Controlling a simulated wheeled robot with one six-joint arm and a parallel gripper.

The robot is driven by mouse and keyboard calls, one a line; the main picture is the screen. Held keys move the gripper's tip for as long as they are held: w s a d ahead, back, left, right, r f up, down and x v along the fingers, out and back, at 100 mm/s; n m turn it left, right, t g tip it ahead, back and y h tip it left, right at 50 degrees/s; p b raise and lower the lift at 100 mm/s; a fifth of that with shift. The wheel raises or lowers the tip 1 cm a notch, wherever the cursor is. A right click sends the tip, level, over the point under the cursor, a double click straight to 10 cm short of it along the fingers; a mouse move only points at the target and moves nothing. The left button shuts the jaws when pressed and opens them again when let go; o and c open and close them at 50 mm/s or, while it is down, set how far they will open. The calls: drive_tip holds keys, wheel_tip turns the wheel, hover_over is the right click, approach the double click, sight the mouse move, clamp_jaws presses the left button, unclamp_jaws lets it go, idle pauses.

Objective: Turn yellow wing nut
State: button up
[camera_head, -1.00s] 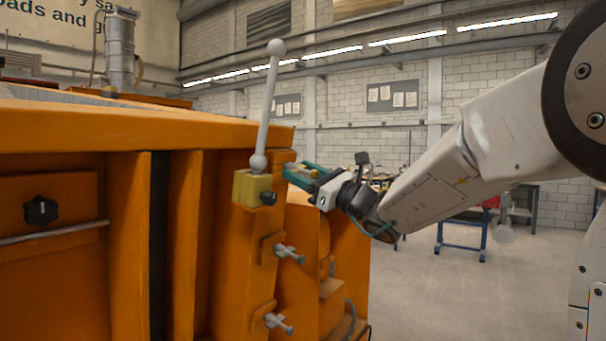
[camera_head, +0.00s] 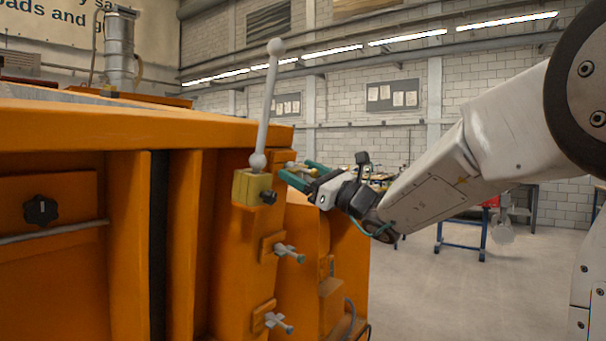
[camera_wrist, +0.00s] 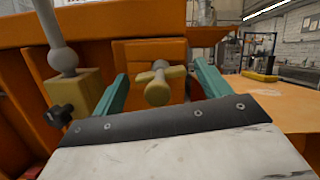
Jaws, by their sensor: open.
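The yellow wing nut (camera_wrist: 158,92) sits on a grey bolt in an orange plate on the machine's side, in the middle of the wrist view. Its wings lie roughly level across the picture. My gripper (camera_wrist: 160,70) is open, with one teal finger on each side of the nut and visible gaps between. In the head view my gripper (camera_head: 295,169) reaches in from the right at the machine's corner, behind the lever block. There only a small yellowish bit of the nut (camera_head: 291,165) shows near the fingertips.
A grey lever with ball ends (camera_head: 267,105) stands on a yellow block (camera_head: 250,188) with a black knob, close left of my gripper. Two grey-teal wing nuts (camera_head: 289,253) (camera_head: 278,322) stick out below. Open floor (camera_head: 430,290) lies to the right.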

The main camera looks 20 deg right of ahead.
drive_tip(key=v, duration=0.8)
idle(0.4)
drive_tip(key=s+a+f+n+g+h, duration=0.1)
drive_tip(key=s+a+f+n+g, duration=0.9)
drive_tip(key=s+f+n+g, duration=0.4)
drive_tip(key=s+d+f+n+g+h, duration=0.1)
drive_tip(key=s+d+f+n+h, duration=0.3)
drive_tip(key=s, duration=0.5)
drive_tip(key=s+d+f+n+g+h, duration=0.1)
drive_tip(key=s+d+f+n+h, duration=0.3)
drive_tip(key=s+n+h, duration=0.4)
drive_tip(key=shift+s+f+h, duration=0.25)
drive_tip(key=shift+s+h, duration=0.15)
drive_tip(key=shift+s, duration=0.1)
